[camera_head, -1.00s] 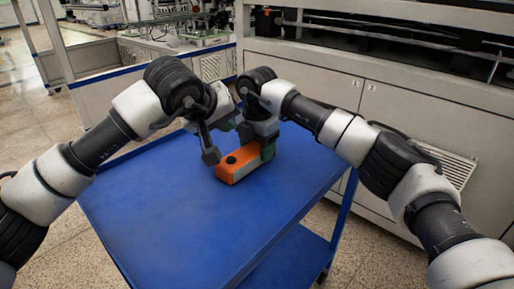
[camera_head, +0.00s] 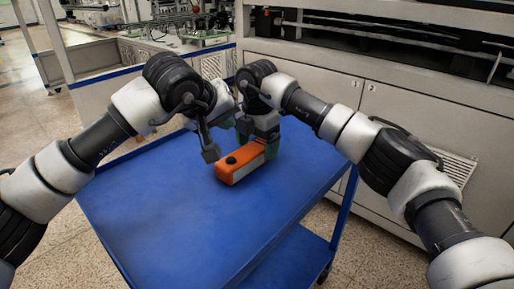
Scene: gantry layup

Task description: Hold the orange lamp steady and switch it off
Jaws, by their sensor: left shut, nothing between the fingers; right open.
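The orange lamp (camera_head: 238,164) lies on the blue table top, a long block with a round black knob or button on its upper face near the front end. My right gripper (camera_head: 262,147) is open at the lamp's far end, with green-grey fingers close to it; whether they touch it I cannot tell. My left gripper (camera_head: 228,123) is shut and empty, up and to the left behind the lamp, partly hidden by its own wrist. A dark grey part of my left arm hangs close to the lamp's left side.
The blue table (camera_head: 170,215) is bare around the lamp, with much free room in front. A lower blue shelf (camera_head: 300,258) shows beneath its right side. A grey machine cabinet (camera_head: 340,85) stands close behind and to the right.

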